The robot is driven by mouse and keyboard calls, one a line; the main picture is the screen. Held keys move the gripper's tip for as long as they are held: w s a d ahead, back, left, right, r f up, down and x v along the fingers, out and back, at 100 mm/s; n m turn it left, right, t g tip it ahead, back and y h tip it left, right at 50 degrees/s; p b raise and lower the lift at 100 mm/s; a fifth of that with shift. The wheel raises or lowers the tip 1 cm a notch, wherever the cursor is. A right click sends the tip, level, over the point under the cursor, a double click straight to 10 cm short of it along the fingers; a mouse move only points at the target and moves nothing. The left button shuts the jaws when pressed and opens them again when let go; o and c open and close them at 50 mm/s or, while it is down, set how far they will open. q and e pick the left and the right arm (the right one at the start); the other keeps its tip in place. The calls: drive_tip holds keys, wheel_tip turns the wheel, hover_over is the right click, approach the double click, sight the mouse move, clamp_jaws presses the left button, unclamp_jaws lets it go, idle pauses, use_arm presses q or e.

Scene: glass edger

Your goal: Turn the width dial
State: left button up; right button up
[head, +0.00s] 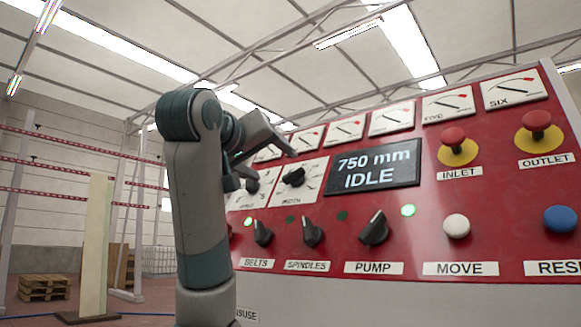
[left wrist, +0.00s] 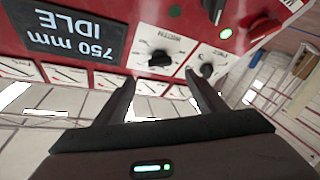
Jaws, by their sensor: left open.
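The width dial (head: 293,177) is a black knob on a white plate, just left of the display on the red panel. In the left wrist view the width dial (left wrist: 160,59) appears upside down, framed between my fingertips. My left gripper (head: 264,166) is open in front of the panel near the dial plates, and nothing is between its fingers. In the left wrist view my left gripper (left wrist: 160,78) has its fingers spread on either side of the dial's picture; I cannot tell the remaining gap to it. The display (head: 374,166) reads 750 mm and IDLE. My right gripper is out of view.
A second dial (left wrist: 207,70) sits beside the width dial. Below are the belts (head: 263,233), spindles (head: 313,232) and pump (head: 374,229) knobs. White move (head: 456,226) and blue (head: 560,219) buttons and two red mushroom buttons (head: 453,137) are farther right. Gauges line the top.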

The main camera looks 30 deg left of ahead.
sight(292, 175)
use_arm(q)
drive_tip(key=w, duration=0.3)
drive_tip(key=w+a, duration=0.1)
drive_tip(key=w, duration=0.2)
drive_tip(key=w+a, duration=0.1)
drive_tip(key=w, duration=0.3)
drive_tip(key=shift+w+a, duration=0.1)
drive_tip(key=shift+w, duration=0.6)
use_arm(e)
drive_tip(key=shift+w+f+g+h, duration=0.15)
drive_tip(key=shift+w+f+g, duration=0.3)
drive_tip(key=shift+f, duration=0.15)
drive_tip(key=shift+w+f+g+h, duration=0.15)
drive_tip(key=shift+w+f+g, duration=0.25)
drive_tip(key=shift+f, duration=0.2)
use_arm(q)
drive_tip(key=c, duration=1.1)
